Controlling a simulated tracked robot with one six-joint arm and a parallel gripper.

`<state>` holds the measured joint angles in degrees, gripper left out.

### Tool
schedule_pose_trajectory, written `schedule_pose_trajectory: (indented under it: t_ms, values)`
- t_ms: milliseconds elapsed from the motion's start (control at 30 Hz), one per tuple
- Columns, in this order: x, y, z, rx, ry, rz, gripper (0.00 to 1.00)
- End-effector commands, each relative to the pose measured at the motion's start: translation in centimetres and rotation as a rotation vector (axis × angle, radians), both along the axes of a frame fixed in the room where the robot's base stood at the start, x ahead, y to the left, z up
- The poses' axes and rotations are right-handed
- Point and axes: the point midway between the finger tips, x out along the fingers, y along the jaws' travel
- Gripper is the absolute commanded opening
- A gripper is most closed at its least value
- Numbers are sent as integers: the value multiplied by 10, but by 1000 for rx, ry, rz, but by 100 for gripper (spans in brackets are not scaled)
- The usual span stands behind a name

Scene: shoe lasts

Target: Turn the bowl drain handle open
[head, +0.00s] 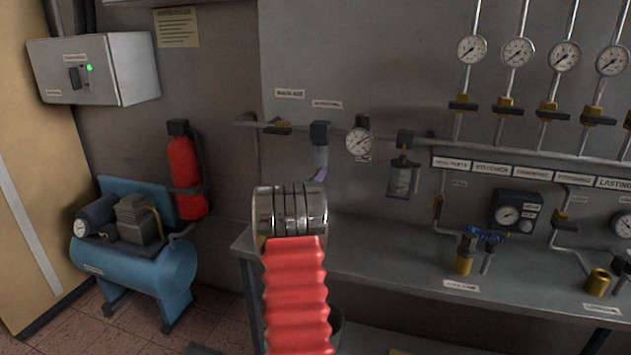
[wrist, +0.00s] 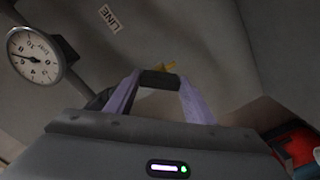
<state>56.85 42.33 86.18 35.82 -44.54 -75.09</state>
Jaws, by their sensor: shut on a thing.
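My gripper (wrist: 157,78) shows in the wrist view as two pale purple fingers. They are shut on a short dark bar, the drain handle (wrist: 160,82), with a small yellow part (wrist: 164,66) just behind it. In the head view, the filter bowl (head: 320,157) hangs under its dark cap on the wall pipe. A purple tip of my gripper (head: 319,175) shows right below it. My red arm sleeve and metal cuff hide the rest of the gripper and the handle there. I cannot tell the handle's exact angle.
A pressure gauge (head: 360,141) is right of the bowl and also shows in the wrist view (wrist: 35,54). Another bowl (head: 402,178) hangs further right. A grey bench (head: 400,258) runs below. A fire extinguisher (head: 186,175) and blue compressor (head: 140,270) stand left.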

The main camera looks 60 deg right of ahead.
Motion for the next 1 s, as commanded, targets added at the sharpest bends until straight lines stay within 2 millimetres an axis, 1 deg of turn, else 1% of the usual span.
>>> schedule_pose_trajectory:
  t_ms: [33, 600, 800, 1000]
  values:
    - [4, 2, -3, -2, 44, 7, 26]
    - [5, 3, -4, -83, 557, 10, 26]
    - [5, 3, -4, -101, 673, 11, 26]
    - [6, 3, -5, -111, 734, 13, 26]
